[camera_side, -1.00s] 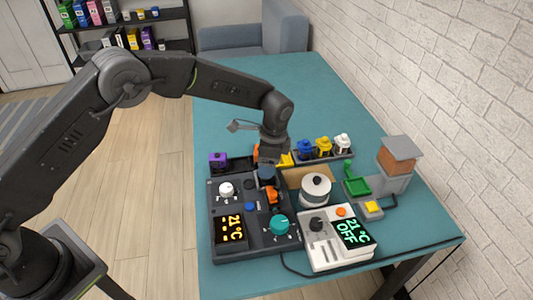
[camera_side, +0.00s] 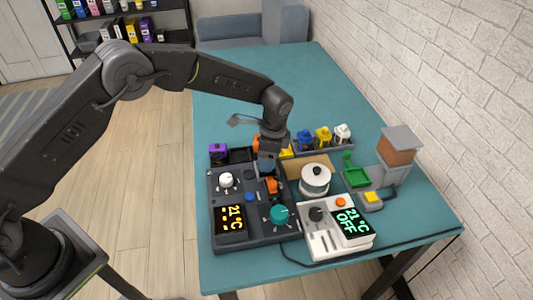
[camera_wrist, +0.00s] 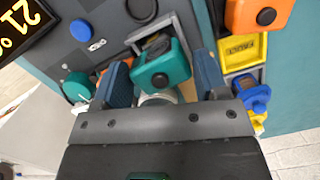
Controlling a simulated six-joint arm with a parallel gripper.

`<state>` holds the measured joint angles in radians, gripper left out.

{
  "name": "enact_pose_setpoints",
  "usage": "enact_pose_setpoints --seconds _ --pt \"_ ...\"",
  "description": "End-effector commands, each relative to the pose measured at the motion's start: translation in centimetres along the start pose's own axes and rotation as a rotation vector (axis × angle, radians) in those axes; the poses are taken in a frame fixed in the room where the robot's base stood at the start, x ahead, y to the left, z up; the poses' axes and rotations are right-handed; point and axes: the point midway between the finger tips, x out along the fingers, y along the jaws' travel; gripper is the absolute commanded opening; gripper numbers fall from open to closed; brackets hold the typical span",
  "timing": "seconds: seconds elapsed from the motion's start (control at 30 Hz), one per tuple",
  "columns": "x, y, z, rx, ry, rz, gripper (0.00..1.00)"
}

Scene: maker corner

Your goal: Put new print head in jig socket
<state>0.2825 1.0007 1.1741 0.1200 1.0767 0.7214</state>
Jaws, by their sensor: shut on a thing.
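The print head in my gripper (camera_wrist: 160,88) is a teal block with a black round knob (camera_wrist: 162,64). The blue finger pads are shut on it. A light grey square frame with a dark inside, which looks like the jig socket (camera_wrist: 149,42), shows just beyond the head in the wrist view. The head looks turned a little against the frame and overlaps it. I cannot tell whether it is inside or above it. In the side view my gripper (camera_side: 267,160) is low over the back of the dark station (camera_side: 245,248), hiding the head and socket.
An orange print head (camera_wrist: 262,12), a yellow bay and a blue head (camera_wrist: 257,97) lie close to the right finger. A white pot (camera_side: 315,180) and white control unit (camera_side: 325,243) stand right.

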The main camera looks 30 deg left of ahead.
Motion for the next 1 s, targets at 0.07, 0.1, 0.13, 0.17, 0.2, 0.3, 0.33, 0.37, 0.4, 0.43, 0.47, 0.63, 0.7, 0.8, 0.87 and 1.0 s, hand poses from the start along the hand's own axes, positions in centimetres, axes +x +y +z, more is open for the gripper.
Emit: enact_pose_setpoints --seconds 0.07,0.1,0.13,0.17,0.2,0.3,0.33,0.37,0.4,0.43,0.47,0.63,0.7,0.8,0.87,1.0 --pt "0.18 -0.01 -0.04 0.000 0.000 0.000 0.40" --pt "0.28 -0.02 -0.06 0.000 0.001 -0.001 0.40" --pt "0.35 -0.02 -0.08 0.000 0.001 -0.001 0.40" --pt "0.41 -0.02 -0.09 0.000 0.001 -0.001 0.40" --pt "0.50 -0.03 -0.10 0.000 0.001 -0.001 0.40" --pt "0.72 -0.03 -0.14 0.000 0.001 -0.001 0.40" --pt "0.70 -0.04 -0.15 -0.001 0.002 -0.002 0.68" --pt "0.69 -0.04 -0.14 -0.001 0.002 -0.002 0.71" --pt "0.69 -0.04 -0.14 -0.001 0.001 -0.001 0.75" --pt "0.69 -0.03 -0.14 0.000 0.001 -0.001 0.78" --pt "0.69 -0.03 -0.14 0.000 0.001 -0.001 0.81" --pt "0.70 -0.02 -0.13 0.000 0.001 -0.001 0.96" --pt "0.71 -0.01 -0.12 0.000 0.001 -0.001 0.96" --pt "0.75 0.00 -0.11 0.000 0.000 0.000 0.96" --pt "0.68 0.00 -0.10 0.000 0.000 0.000 0.96" --pt "-0.09 -0.02 0.00 0.000 0.000 0.000 0.96"
